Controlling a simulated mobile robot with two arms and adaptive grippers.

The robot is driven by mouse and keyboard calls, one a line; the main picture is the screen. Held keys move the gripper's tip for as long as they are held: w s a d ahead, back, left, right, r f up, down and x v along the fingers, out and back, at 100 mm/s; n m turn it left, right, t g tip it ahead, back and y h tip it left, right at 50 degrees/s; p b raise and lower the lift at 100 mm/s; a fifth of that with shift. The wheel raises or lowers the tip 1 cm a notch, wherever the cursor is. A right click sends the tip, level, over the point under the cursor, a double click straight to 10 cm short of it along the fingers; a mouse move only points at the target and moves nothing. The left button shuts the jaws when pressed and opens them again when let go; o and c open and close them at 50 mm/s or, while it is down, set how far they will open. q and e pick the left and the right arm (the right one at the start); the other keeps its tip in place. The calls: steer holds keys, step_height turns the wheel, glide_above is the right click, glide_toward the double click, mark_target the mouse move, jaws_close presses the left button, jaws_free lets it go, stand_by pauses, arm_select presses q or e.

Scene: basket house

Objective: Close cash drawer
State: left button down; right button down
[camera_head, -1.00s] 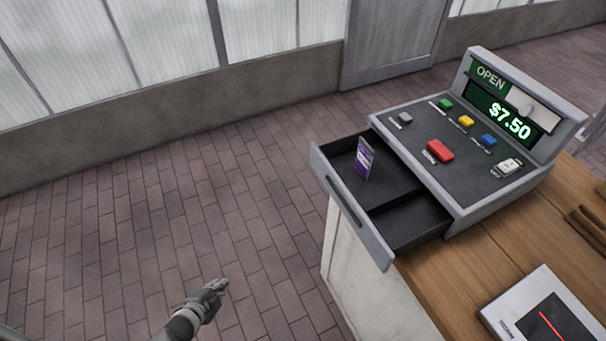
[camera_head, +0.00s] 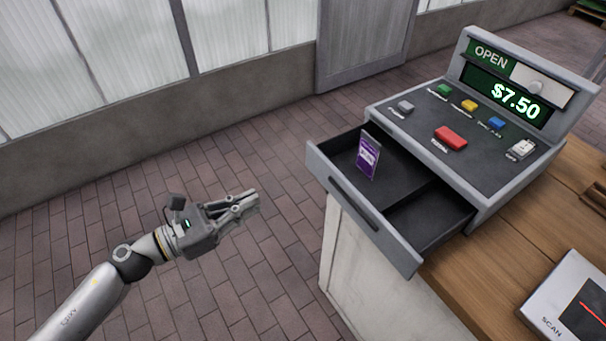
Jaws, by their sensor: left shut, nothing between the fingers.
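The cash drawer (camera_head: 352,204) is pulled out of the grey cash register (camera_head: 410,125) and juts past the counter's left edge. A small purple card (camera_head: 368,158) stands upright in its far compartment; the near compartment looks empty. My left gripper (camera_head: 252,199) is shut and empty, in the air to the left of the drawer front. It points right toward the drawer and is apart from it. My right gripper is not in view.
The wooden counter (camera_head: 478,262) carries the register and a white scanner (camera_head: 563,300) at the bottom right. The counter's pale side (camera_head: 365,280) stands below the drawer. Open space lies over the brick floor (camera_head: 120,220) to the left.

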arm_select(q)
steer(key=p, duration=0.5)
glide_toward(350, 159)
steer(key=shift+s+a+r, duration=0.55)
steer(key=shift+a+r, duration=0.25)
steer(key=shift+r, duration=0.05)
steer(key=shift+w+d, duration=0.1)
steer(key=shift+w+d+f, duration=0.1)
steer(key=shift+w+d, duration=0.05)
steer(key=shift+d, duration=0.15)
steer(key=b+x, duration=0.2)
steer(key=x, duration=0.9)
